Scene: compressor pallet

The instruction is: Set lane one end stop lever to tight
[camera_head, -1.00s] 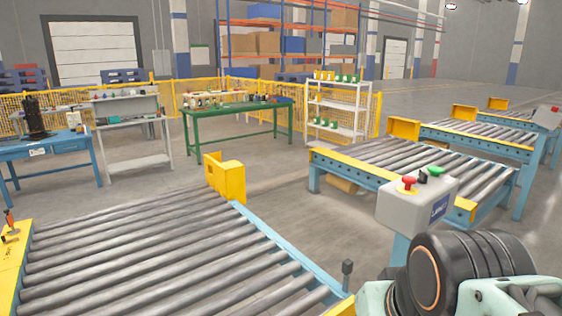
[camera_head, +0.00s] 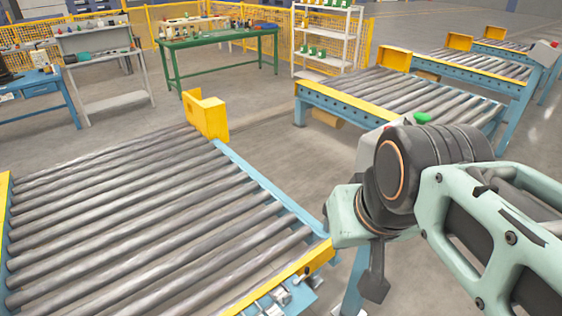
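The nearest roller lane (camera_head: 130,215) fills the left and lower middle, with grey rollers between blue side rails. A yellow upright stop bracket (camera_head: 205,114) stands at its far right corner. At its near right corner, a yellow end plate (camera_head: 285,280) carries small metal fittings (camera_head: 275,303), partly cut off by the frame edge. I cannot tell whether one is the end stop lever, or its setting. My arm comes in from the right, its wrist beside that corner. A dark tapered part, seemingly my gripper (camera_head: 374,285), hangs below the wrist; its opening does not show.
A second roller lane (camera_head: 400,95) stands at the back right. A control box with a green button (camera_head: 422,118) is mostly hidden behind my arm. A green table (camera_head: 215,38) and a white shelf (camera_head: 325,35) stand behind. Bare floor lies between the lanes.

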